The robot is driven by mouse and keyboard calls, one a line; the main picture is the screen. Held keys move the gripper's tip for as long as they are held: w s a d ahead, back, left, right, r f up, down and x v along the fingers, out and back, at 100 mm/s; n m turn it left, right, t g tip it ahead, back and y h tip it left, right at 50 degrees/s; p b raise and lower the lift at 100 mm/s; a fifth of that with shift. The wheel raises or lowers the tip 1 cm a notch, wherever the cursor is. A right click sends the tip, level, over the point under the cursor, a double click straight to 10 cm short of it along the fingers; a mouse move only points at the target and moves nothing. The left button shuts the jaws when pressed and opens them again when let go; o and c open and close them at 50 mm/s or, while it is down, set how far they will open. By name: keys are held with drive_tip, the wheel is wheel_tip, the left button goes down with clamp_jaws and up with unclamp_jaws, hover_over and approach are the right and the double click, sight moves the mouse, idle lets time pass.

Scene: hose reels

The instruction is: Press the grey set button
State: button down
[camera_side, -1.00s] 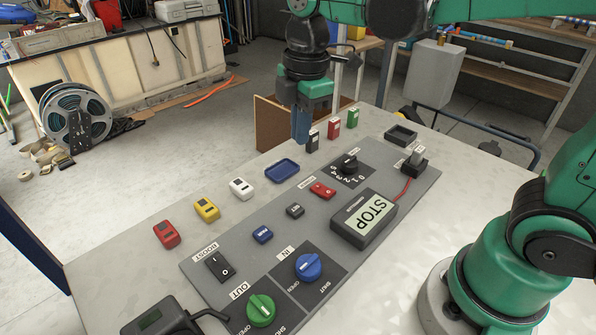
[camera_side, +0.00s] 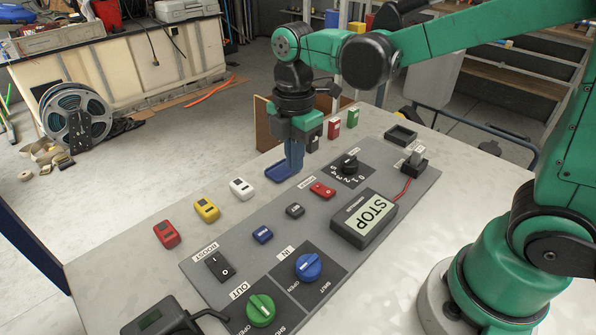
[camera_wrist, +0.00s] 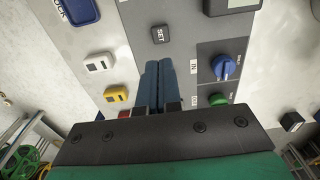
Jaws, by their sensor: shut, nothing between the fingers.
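The grey set button (camera_side: 295,210) is a small dark block on the grey panel, between the red button (camera_side: 322,190) and the blue button (camera_side: 262,234). In the wrist view the set button (camera_wrist: 159,35) shows its SET label just ahead of the fingertips. My gripper (camera_side: 294,168) points down with its blue fingers shut and empty. In the wrist view the closed fingers (camera_wrist: 158,65) hide part of the panel, and the blue button is not visible there.
White (camera_side: 241,188), yellow (camera_side: 206,209) and red (camera_side: 166,234) blocks lie along the panel's left side. The STOP box (camera_side: 364,219), dial (camera_side: 348,163), blue knob (camera_side: 308,266) and green knob (camera_side: 261,309) rise from the panel.

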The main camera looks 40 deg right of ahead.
sight(294, 208)
wheel_tip(294, 208, down, 9)
idle(0.4)
drive_tip(key=shift+f, duration=0.9)
wheel_tip(294, 208, up, 14)
drive_tip(key=shift+r, duration=0.2)
idle(0.3)
idle(0.5)
